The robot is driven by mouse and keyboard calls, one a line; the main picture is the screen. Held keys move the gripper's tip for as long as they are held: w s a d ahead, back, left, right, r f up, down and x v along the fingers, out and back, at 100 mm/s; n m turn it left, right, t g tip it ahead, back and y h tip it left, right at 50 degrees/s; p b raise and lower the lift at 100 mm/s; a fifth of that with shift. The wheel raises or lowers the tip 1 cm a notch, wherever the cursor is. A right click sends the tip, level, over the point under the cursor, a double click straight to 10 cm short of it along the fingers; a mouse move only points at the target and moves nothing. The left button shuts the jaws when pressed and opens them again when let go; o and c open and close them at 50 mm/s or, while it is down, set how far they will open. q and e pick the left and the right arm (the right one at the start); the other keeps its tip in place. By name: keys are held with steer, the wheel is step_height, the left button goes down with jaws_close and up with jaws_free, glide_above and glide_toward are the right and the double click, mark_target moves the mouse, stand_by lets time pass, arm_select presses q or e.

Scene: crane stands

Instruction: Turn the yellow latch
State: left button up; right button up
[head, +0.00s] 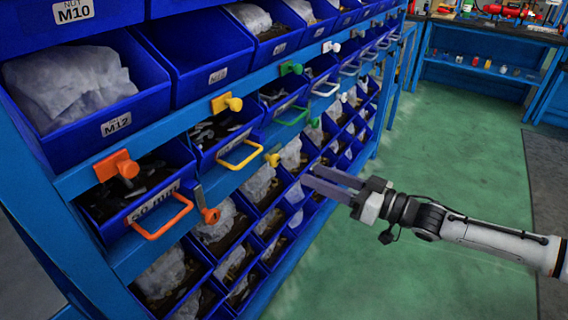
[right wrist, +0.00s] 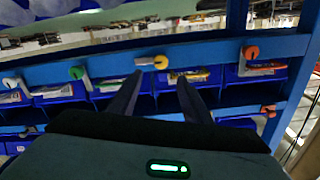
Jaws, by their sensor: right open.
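The yellow latch (head: 227,103) is a yellow knob on a plate on the blue upper rail, above the bin with a yellow handle (head: 239,155). In the right wrist view its yellow knob (right wrist: 161,62) shows between and just beyond my fingertips, with a grey plate pointing left. A second yellow knob (head: 273,157) sits on the lower rail, right of the handle. My right gripper (head: 307,174) is open and empty, in front of the rack, right of the yellow handle and apart from the latch. It also shows in the right wrist view (right wrist: 160,82). My left gripper is not in view.
Orange latch (head: 122,168) and green latch (head: 291,68) flank the yellow one on the blue rail. Orange handle (head: 162,220) and green handle (head: 293,116) stick out from their bins. Open green floor (head: 440,150) lies right of the rack. A workbench (head: 475,75) stands behind.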

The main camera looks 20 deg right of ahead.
mark_target(277, 160)
steer(key=x, duration=0.9)
steer(key=shift+w+a, duration=0.3)
steer(key=c, duration=1)
steer(key=shift+c, duration=0.2)
